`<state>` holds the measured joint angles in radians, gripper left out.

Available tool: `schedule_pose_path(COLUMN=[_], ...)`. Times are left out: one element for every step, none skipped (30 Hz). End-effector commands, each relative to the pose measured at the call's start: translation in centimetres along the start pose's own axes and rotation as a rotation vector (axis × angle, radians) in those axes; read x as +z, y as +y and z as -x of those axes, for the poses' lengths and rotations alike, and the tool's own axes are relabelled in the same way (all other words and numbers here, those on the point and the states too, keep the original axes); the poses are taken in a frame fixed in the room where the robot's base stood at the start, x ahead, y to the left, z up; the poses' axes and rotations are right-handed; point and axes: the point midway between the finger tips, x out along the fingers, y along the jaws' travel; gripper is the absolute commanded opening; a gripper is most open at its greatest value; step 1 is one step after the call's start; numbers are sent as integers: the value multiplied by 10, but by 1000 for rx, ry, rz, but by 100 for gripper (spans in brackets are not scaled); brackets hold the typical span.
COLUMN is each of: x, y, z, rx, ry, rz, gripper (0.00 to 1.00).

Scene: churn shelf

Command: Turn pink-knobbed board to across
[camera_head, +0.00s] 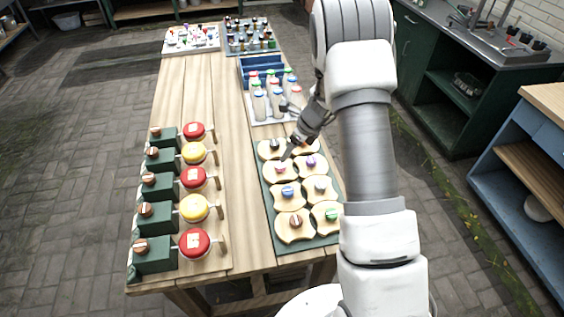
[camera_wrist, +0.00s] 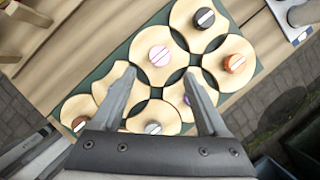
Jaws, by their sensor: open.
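The pink-knobbed board (camera_head: 270,174) is a pale wooden piece with notched sides, in the left column of the green mat, second row from the back. Its pink knob (camera_wrist: 160,56) has a white stripe that runs on a slant in the wrist view. My gripper (camera_wrist: 160,76) is open, with its two fingers apart on either side below the pink knob in the picture. Nothing is between the fingertips. In the head view my gripper (camera_head: 285,157) hangs over the pink-knobbed board, close to its knob. I cannot tell whether the fingertips touch it.
Neighbouring boards carry black (camera_wrist: 205,17), orange (camera_wrist: 235,63) and purple (camera_wrist: 188,98) knobs close by. Bottles (camera_head: 276,103) stand in a tray behind the mat. Dark green blocks with red and yellow discs (camera_head: 194,175) line the left side. Bare tabletop (camera_head: 238,165) lies between.

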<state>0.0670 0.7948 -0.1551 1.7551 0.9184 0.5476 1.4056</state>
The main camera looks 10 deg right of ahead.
Motion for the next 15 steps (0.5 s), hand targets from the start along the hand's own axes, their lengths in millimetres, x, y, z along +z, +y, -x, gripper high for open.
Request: schedule_pose_path(x=[-1,-1,-1,-1,-1,-1,0,-1,0,-1,0,0,0,0,0], y=[1,0,0,1,1,0,0,1,1,1,0,0,0,0,0], z=[-11,-16,-24,-30,-35,-42,-47,-52,-58,-62,-66,-71,-74,-77,-80], rx=[3,2,3,4,3,2,2,3,3,2,1,1,2,1,1], ry=[2,2,2,2,2,2,1,2,1,1,1,1,1,1,0], rz=[-2,-2,-1,-1,-2,-1,0,0,0,-1,-1,-1,-1,0,0], gripper=[76,76,76,76,76,76,76,76,76,76,76,76,76,76,76])
